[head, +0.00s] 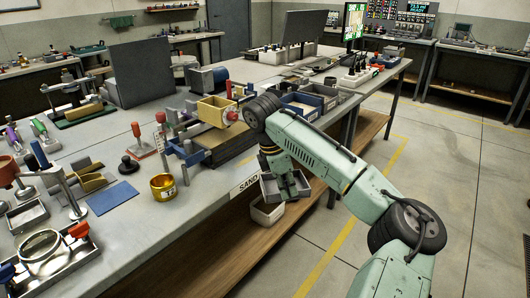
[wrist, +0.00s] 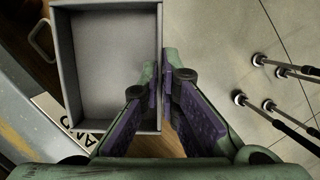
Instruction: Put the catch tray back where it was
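The catch tray is a grey open rectangular box, empty inside. In the wrist view the catch tray (wrist: 112,55) fills the upper left. Its right wall is between the finger pads of my gripper (wrist: 161,95), one inside the tray and one outside, shut on that wall. In the head view the tray (head: 269,188) hangs off the front edge of the bench beside the SAND label (head: 245,185). My gripper (head: 288,190) is at its right side, and my arm hides part of it.
A whitish bin (head: 266,215) is below the tray, by the wooden lower shelf (head: 210,262). A brass cup (head: 163,187) and a blue mat (head: 112,197) are near the bench's front edge. An apparatus with a yellow box (head: 214,110) stands behind. Floor at right is open.

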